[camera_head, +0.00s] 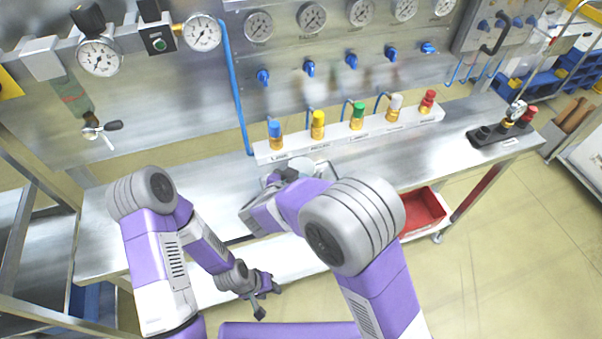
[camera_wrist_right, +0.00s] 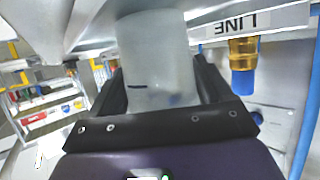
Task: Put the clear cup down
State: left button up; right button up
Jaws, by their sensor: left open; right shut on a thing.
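The clear cup (camera_wrist_right: 158,65) is a translucent, whitish cylinder with a short dark mark, seen large in the right wrist view. My right gripper (camera_wrist_right: 160,88) is shut on it, with one dark finger on each side. In the head view, my right gripper (camera_head: 284,176) is over the steel bench (camera_head: 215,178), just in front of the valve rail; my arm hides much of it. I cannot tell whether the cup touches the bench. My left gripper (camera_head: 266,299) is open and empty, low in front of the bench edge.
A white rail (camera_head: 345,138) with several coloured valve knobs runs along the back of the bench. A black holder (camera_head: 505,131) stands at the bench's right end. A red bin (camera_head: 424,211) sits below. The bench between right arm and holder is largely clear.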

jog(key=shift+f, duration=0.1)
jog(key=o, duration=1.1)
jog(key=shift+c, duration=0.2)
jog(key=shift+r, duration=0.2)
jog(key=p+v, duration=0.2)
jog(key=v, duration=1)
jog(key=shift+p, duration=0.4)
jog(key=shift+a+f, duration=0.1)
